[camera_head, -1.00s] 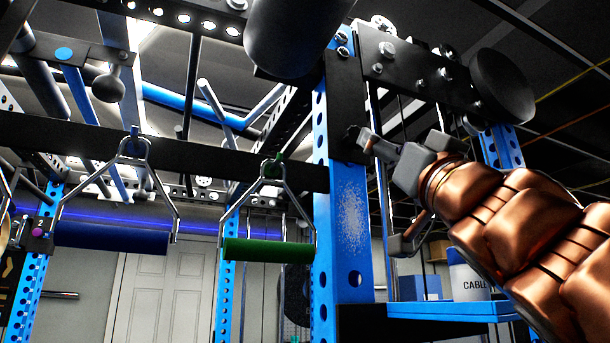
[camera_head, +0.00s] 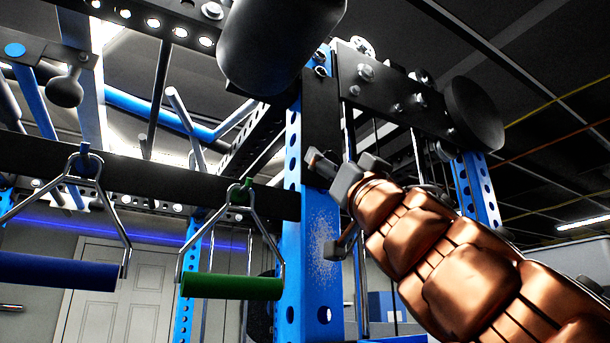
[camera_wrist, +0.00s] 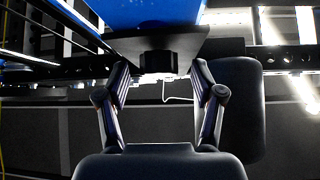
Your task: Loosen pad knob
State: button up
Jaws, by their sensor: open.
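A small black knob (camera_wrist: 158,64) sits under a dark plate in the wrist view. It also shows in the head view as a small dark piece (camera_head: 319,162) beside the blue upright. My gripper (camera_wrist: 160,76) is open, with one finger on each side of the knob and visible gaps between. In the head view my gripper (camera_head: 350,176) is at the upright, at the end of my copper-coloured arm. A black roller pad (camera_head: 280,42) hangs above and left. Whether a fingertip touches the knob is unclear.
The blue upright (camera_head: 309,230) stands close beside my gripper. A black bolted plate (camera_head: 385,85) with a round black pad (camera_head: 475,113) is above my arm. A green handle (camera_head: 232,286) and a blue handle (camera_head: 55,271) hang at left.

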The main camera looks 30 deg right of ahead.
jog(key=shift+w+r, duration=0.1)
jog(key=shift+c, duration=0.2)
jog(key=c, duration=1.1)
